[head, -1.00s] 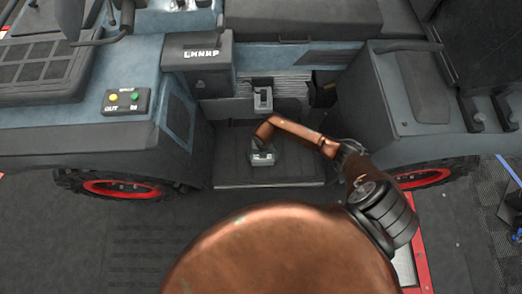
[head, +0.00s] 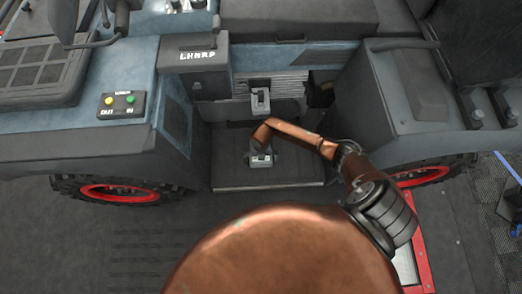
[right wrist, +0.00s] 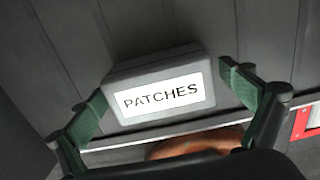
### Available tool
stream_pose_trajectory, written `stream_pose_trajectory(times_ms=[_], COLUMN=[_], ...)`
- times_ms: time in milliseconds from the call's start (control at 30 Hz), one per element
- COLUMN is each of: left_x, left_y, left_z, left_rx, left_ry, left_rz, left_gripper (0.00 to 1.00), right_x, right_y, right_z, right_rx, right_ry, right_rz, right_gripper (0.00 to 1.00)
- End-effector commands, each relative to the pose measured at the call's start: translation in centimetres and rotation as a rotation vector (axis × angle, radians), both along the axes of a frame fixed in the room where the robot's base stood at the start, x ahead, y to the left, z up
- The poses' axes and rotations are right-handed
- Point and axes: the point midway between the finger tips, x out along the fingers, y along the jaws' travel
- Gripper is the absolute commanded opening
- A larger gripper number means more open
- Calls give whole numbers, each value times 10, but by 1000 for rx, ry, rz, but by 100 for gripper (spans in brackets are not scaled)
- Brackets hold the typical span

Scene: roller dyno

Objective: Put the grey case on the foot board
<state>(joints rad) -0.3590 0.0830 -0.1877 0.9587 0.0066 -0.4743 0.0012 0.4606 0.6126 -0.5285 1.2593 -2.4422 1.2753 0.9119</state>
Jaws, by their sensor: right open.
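The grey case (head: 262,161) lies on the foot board (head: 300,178), near the middle of the board in the head view. In the right wrist view the case (right wrist: 160,72) shows a white label reading PATCHES. It appears to rest on the dark ribbed board (right wrist: 60,60). My right gripper (right wrist: 164,82) is open, with one green finger on each side of the case. A gap shows at the right finger; whether the left finger touches is unclear. In the head view my right gripper (head: 261,150) is small at the case. My left gripper is out of view.
A small lever block (head: 261,100) stands behind the board. Open floor (head: 60,240) lies in front.

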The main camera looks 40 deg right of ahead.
Motion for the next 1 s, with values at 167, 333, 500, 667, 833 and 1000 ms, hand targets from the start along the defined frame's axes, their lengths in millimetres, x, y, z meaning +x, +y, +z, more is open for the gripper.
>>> stream_pose_trajectory(times_ms=[167,333,500,667,833,1000], left_x=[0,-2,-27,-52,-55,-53], left_y=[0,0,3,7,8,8], left_z=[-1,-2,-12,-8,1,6], left_rx=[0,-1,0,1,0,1], left_ry=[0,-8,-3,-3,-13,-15], left_rz=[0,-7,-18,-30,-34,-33], left_gripper=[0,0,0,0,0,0], right_x=[0,1,2,2,1,0], right_y=[0,0,-1,-1,-1,0], right_z=[1,12,38,69,102,119], right_rx=[0,-1,-1,-1,-1,-1], right_ry=[0,-3,-5,-6,-5,-1], right_rz=[0,1,2,2,2,1], right_gripper=[97,97,97,97,97,97])
